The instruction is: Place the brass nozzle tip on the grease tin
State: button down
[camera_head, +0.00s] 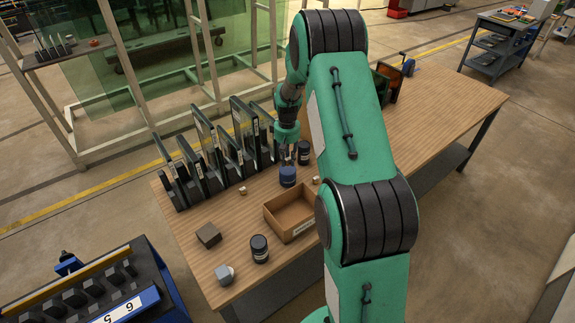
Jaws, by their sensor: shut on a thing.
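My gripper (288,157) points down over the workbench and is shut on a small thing. The fingers and the small size hide its shape; by its place it appears to be the brass nozzle tip. A short dark-blue round tin (288,177), seemingly the grease tin, stands upright on the bench directly under my fingertips. I cannot tell whether the held thing touches its top.
The wooden workbench (430,112) also bears a black jar (303,153) close right of my gripper, another jar (259,249) in front, an open cardboard box (292,212), a brown block (208,235), a grey piece (225,274) and upright dark racks (215,150) behind.

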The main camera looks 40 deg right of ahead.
aim_at(288, 164)
jog(key=shift+w+d, duration=0.2)
jog(key=shift+w, duration=0.2)
jog(key=shift+f, duration=1.75)
jog(key=shift+f+b, duration=0.15)
jog(key=shift+b, duration=0.15)
jog(key=c, duration=1.5)
grip_release()
jog(key=shift+c, duration=0.2)
notch_tip(288, 164, up, 12)
jog(key=p, duration=0.1)
jog(key=shift+a, duration=0.1)
